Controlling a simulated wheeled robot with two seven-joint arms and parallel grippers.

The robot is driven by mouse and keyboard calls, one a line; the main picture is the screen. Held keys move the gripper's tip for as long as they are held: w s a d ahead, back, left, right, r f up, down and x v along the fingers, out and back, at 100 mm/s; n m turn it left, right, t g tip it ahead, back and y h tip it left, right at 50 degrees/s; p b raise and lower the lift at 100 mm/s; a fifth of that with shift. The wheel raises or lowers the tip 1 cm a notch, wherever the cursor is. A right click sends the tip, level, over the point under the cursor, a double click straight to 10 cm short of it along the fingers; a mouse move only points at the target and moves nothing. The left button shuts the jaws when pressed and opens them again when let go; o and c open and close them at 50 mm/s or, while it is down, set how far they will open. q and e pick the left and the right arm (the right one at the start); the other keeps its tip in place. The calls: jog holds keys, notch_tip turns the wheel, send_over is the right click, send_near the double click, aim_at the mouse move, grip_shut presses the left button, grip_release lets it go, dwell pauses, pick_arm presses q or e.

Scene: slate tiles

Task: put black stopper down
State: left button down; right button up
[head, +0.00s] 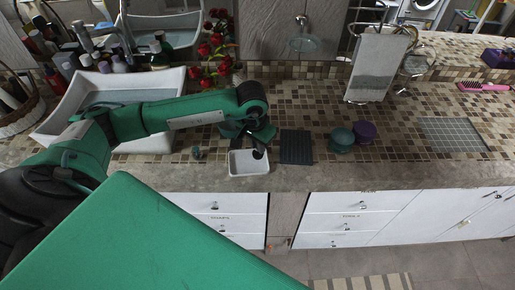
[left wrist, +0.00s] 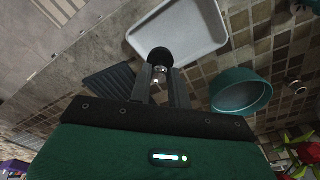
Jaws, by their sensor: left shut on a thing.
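My left gripper (left wrist: 162,82) is shut on the black stopper (left wrist: 160,57), whose round dark top and metallic lower part show between the fingers in the left wrist view. In the head view the left gripper (head: 256,148) is over the counter, at the back edge of a small white tray (head: 249,170). The stopper shows there as a small dark shape (head: 257,155) above the tray. In the left wrist view the stopper overlaps the edge of the white tray (left wrist: 205,30); I cannot tell whether it touches it. My right gripper is not in view.
A dark ribbed mat (head: 296,147) lies right of the tray, with teal (head: 341,140) and purple (head: 364,132) round containers beyond it. A grey grid mat (head: 452,134) lies further right. A white basin (head: 110,100), red flowers (head: 215,45) and a towel stand (head: 368,68) are behind.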

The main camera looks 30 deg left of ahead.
aim_at(257, 148)
pick_arm(q)
notch_tip(257, 148, down, 3)
jog(key=shift+f+p, duration=0.1)
jog(key=shift+p, duration=0.35)
jog(key=shift+f+b, duration=0.2)
jog(key=shift+b, duration=0.1)
jog(key=c, duration=1.3)
grip_release()
jog(key=shift+r, duration=0.15)
